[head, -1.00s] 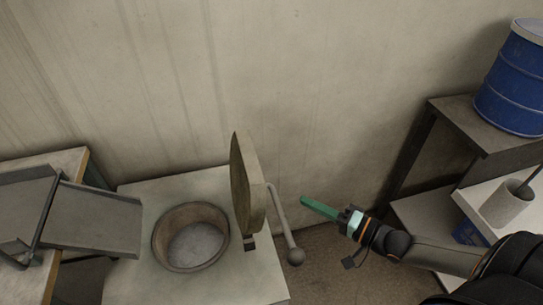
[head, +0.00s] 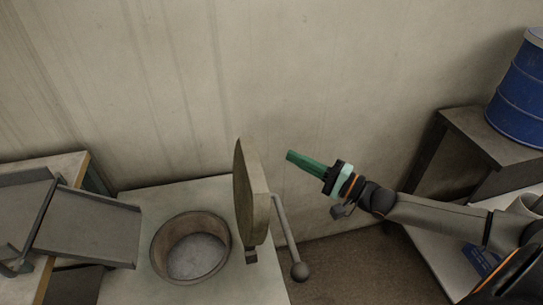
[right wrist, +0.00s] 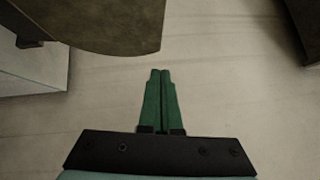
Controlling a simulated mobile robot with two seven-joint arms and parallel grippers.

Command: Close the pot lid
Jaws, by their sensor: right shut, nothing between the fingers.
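The pot (head: 191,246) is a round opening set into a pale counter, with a grey surface inside. Its round lid (head: 250,192) stands upright on a hinge at the pot's right side, so the pot is open. A bent handle with a ball end (head: 299,271) sticks out from the lid's right side. My right gripper (head: 290,155) has green fingers, is shut and empty, and is to the right of the lid, apart from it. In the right wrist view the shut fingers (right wrist: 160,72) point at the wall, with the lid's edge (right wrist: 115,25) at upper left. My left gripper is not in view.
A pale counter (head: 130,285) holds the pot. A grey metal tray (head: 88,228) is to the left. A blue drum (head: 520,95) stands on a dark table (head: 478,128) at right. The wall is close behind; floor shows right of the counter.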

